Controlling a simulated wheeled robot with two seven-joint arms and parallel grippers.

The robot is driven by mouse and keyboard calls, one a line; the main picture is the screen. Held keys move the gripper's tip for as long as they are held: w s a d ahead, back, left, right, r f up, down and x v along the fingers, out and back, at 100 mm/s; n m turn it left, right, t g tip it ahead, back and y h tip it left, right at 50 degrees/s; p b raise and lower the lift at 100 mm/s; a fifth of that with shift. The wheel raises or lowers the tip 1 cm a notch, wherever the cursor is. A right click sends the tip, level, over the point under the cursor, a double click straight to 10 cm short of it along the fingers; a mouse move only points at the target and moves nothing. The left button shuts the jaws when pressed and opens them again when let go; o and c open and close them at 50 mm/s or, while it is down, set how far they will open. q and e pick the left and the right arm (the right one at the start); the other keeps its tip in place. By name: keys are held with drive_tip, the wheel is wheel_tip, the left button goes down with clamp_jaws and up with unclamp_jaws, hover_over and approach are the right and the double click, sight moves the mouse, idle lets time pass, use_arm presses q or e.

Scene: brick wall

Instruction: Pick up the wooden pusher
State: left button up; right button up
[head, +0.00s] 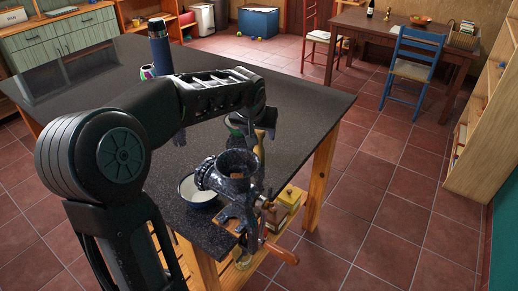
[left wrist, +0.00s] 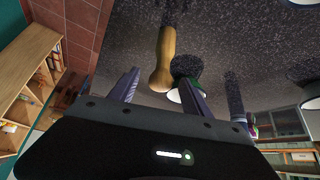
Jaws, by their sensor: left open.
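The wooden pusher (left wrist: 166,58) is a light-brown turned piece with a rounded end. In the left wrist view it lies between and just beyond the fingertips of my left gripper (left wrist: 160,78), which is open and empty. In the head view my left gripper (head: 258,132) points down over the right side of the dark table, behind the meat grinder. A small tan part of the pusher (head: 259,150) shows there; the rest is hidden by the gripper and grinder. Whether the fingers touch it, I cannot tell. My right gripper is not in view.
The speckled meat grinder (head: 228,174) is clamped at the near edge of the table (head: 305,105), with a white bowl (head: 196,192) to its left. A green-edged bowl (head: 236,122) is close to the gripper. A blue bottle (head: 160,48) stands at the far left.

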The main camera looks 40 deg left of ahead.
sight(259, 148)
use_arm(q)
drive_tip(key=shift+f, duration=0.1)
drive_tip(key=shift+w+a+f+p, duration=0.15)
drive_tip(key=shift+f+p, duration=0.15)
drive_tip(key=p+x, duration=0.1)
drive_tip(key=x, duration=0.2)
drive_tip(key=shift+w+a+f, duration=0.1)
drive_tip(key=shift+w+f, duration=0.05)
drive_tip(key=shift+f, duration=0.1)
drive_tip(key=shift+w+a+f, duration=0.1)
drive_tip(key=shift+w+f, duration=0.1)
drive_tip(key=shift+f, duration=0.15)
drive_tip(key=shift+c, duration=0.6)
clamp_jaws()
